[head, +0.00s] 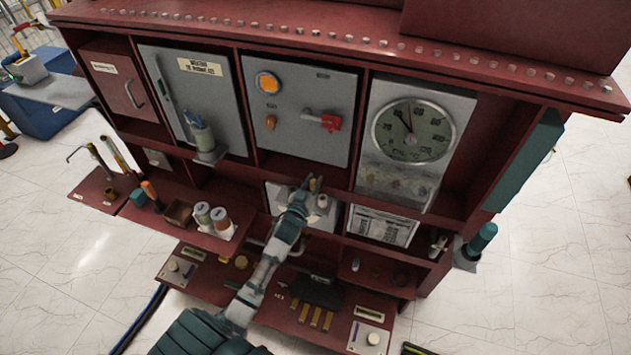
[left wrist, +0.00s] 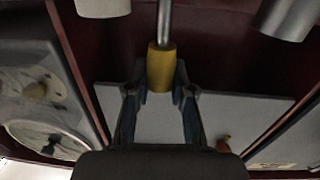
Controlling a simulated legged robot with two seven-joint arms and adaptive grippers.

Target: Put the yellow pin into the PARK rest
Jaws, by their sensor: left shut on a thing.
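The yellow pin (left wrist: 161,68) has a thick yellow sleeve and a grey metal rod running from it to the top edge of the left wrist view. My left gripper (left wrist: 160,84) is shut on the yellow sleeve. In the head view, my left gripper (head: 308,186) is in front of the small grey panel in the middle of the red cabinet, and the pin (head: 314,184) shows only as a small yellow spot. The arm hides part of the panel. I cannot pick out a PARK label, so which part is the rest is unclear. My right gripper is not in view.
The small grey panel (head: 322,217) carries pale round parts. A dial gauge (head: 413,132) is at the upper right. Lower shelves hold spools (head: 212,217), a black block (head: 316,291) and a knob box (head: 369,338).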

